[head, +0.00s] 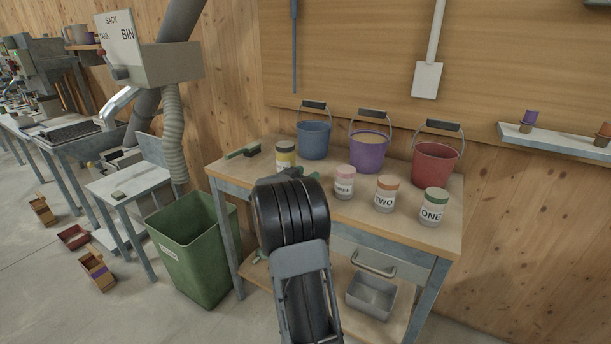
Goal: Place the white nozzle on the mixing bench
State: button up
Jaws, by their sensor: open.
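The mixing bench (236,170) is a wooden-topped table with grey metal legs against the plank wall. I cannot make out a white nozzle in this view. My black wrist and arm reach up from the bottom centre and cover part of the bench's front edge. My gripper (290,174) is mostly hidden behind the wrist, with only a small part showing over the bench top. It is open, and no object shows in it.
Blue (314,140), purple (368,155) and red (434,165) buckets stand along the bench's back. Several labelled jars, including ONE (433,208), stand in front. A green bin (190,255) is left. A wall shelf (560,143) at right holds small purple and orange pieces.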

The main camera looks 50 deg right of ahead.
jog(key=s+a+b, duration=0.1)
jog(key=a, duration=1.1)
jog(key=s+a+f+n+y, duration=0.2)
jog(key=s+a+n+y, duration=0.3)
jog(key=a, duration=0.4)
jog(key=s+a+f+n+t+y, duration=0.1)
jog(key=s+a+f+n+y, duration=0.2)
jog(key=a, duration=0.6)
jog(key=s+a+f+n+y, duration=0.3)
jog(key=s+a+n+y, duration=0.5)
jog(key=a+n+y, duration=0.1)
jog(key=shift+a+y, duration=0.25)
jog(key=shift+y, duration=0.25)
jog(key=shift+s, duration=0.1)
